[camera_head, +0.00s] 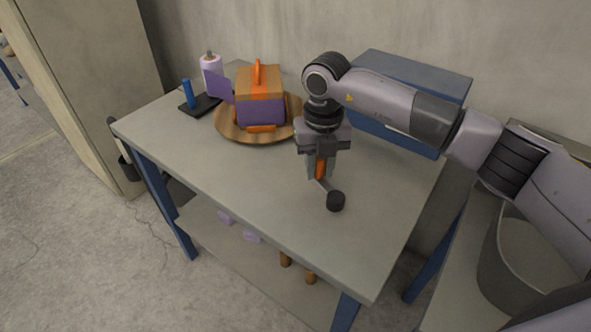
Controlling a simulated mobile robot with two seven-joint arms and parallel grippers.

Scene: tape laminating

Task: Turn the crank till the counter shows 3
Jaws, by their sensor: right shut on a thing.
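My right gripper (320,172) points down over the table and is shut on an orange upright handle (320,168). A short grey crank arm (325,188) runs from below the handle to a black round hub (336,201) at the lower right, and together they look like the crank. The fingers partly hide the handle. I cannot make out a counter or its digits. My left gripper is not in view.
The grey table (260,185) is clear in front. A round wooden tray (229,131) bears an orange and purple box (260,108). A black base with a blue post (187,94) and a lilac bottle (211,68) stand left. A blue box (415,80) stands behind my right arm.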

